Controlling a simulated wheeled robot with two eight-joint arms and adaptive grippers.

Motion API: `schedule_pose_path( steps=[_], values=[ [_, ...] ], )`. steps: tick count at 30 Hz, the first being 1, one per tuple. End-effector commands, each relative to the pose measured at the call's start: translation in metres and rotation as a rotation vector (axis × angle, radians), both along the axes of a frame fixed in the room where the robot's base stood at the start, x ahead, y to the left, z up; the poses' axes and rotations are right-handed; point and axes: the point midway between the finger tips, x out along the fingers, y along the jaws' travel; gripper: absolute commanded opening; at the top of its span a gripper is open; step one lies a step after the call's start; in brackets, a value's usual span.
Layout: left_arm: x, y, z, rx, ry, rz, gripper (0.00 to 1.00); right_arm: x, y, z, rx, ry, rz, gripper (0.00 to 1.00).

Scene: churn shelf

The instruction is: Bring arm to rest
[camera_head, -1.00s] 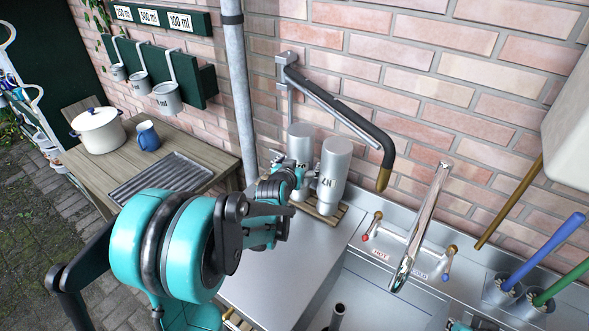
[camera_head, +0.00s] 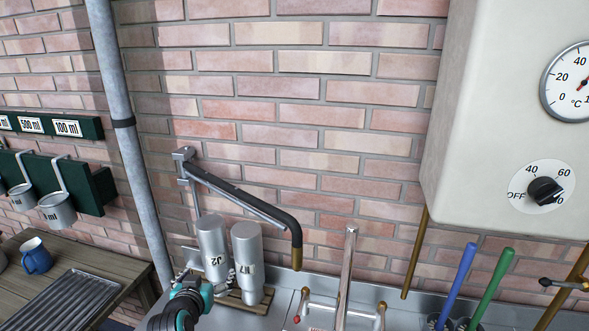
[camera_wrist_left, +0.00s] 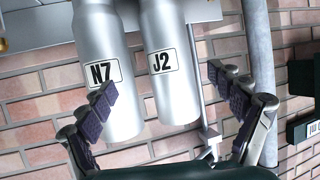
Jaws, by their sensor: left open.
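My left gripper (camera_head: 205,285) is low in the head view, in front of two silver bottles. It is open and empty. In the left wrist view its two dark-padded fingers (camera_wrist_left: 163,85) are spread wide. Bottle J2 (camera_head: 212,240) and bottle N7 (camera_head: 247,258) stand upright side by side on a wooden slatted rack (camera_head: 232,298) at the wall. The left wrist view shows N7 (camera_wrist_left: 105,45) and J2 (camera_wrist_left: 163,30) just beyond the fingers. I cannot tell whether a finger touches a bottle. My right gripper is out of view.
A black swing spout (camera_head: 240,200) reaches over the bottles. A chrome tap (camera_head: 346,270) stands to their right. A white boiler (camera_head: 480,130) hangs at the right, above blue (camera_head: 459,285) and green (camera_head: 491,288) handles. A blue mug (camera_head: 36,258) sits on the wooden table at left.

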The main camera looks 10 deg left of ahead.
Motion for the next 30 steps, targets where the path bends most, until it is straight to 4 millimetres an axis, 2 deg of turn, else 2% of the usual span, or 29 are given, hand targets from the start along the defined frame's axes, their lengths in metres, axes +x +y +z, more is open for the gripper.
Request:
schedule_pose_path(
  steps=[5,9,12,15,19,30],
  values=[
    [-0.051,-0.056,-0.011,-0.031,0.16,-0.082,0.92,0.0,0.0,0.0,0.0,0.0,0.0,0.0],
    [-0.11,-0.092,-0.029,-0.044,0.322,-0.128,0.92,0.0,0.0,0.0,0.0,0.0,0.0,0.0],
    [-0.149,-0.106,-0.041,-0.044,0.419,-0.14,0.92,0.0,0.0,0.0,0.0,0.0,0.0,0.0],
    [-0.177,-0.112,-0.05,-0.04,0.487,-0.143,0.92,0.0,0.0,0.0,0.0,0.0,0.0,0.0],
    [-0.194,-0.114,-0.056,-0.035,0.53,-0.141,0.92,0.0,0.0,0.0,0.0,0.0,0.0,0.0],
    [-0.195,-0.114,-0.056,-0.035,0.533,-0.14,0.92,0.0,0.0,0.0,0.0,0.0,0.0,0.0]
  ],
)
